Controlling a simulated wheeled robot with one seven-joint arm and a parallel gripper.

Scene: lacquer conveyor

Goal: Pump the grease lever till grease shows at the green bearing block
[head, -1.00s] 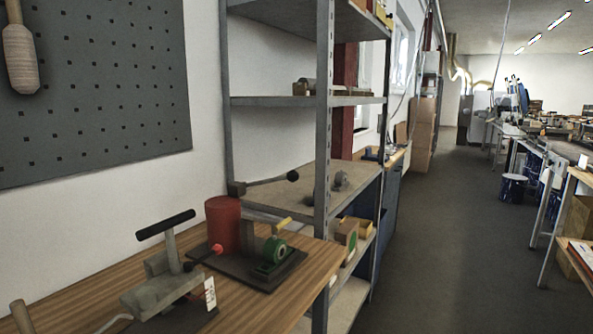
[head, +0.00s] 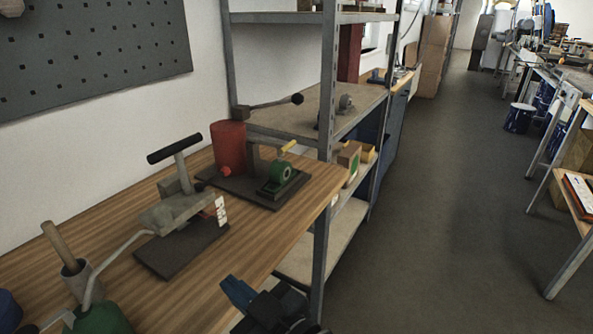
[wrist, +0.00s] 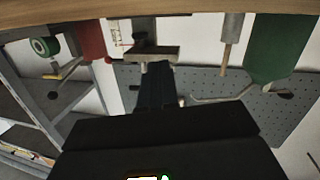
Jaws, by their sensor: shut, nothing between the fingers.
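The grease pump is a red cylinder (head: 228,147) on a dark base plate on the wooden bench. Its grease lever (head: 270,105) sits at the top and reaches right, slightly raised, to a black ball knob (head: 297,99). The green bearing block (head: 283,177) stands on the same plate, right of the cylinder, with a yellow piece above it. No grease can be made out on it. My gripper (head: 229,284) is shut and empty, in front of the bench edge, well apart from the lever. In the upside-down wrist view my gripper (wrist: 157,68) points toward the bench.
A green can with a spout (head: 100,320) is at lower left. A metal shelf post (head: 327,90) stands right behind the lever. The floor aisle at right is clear.

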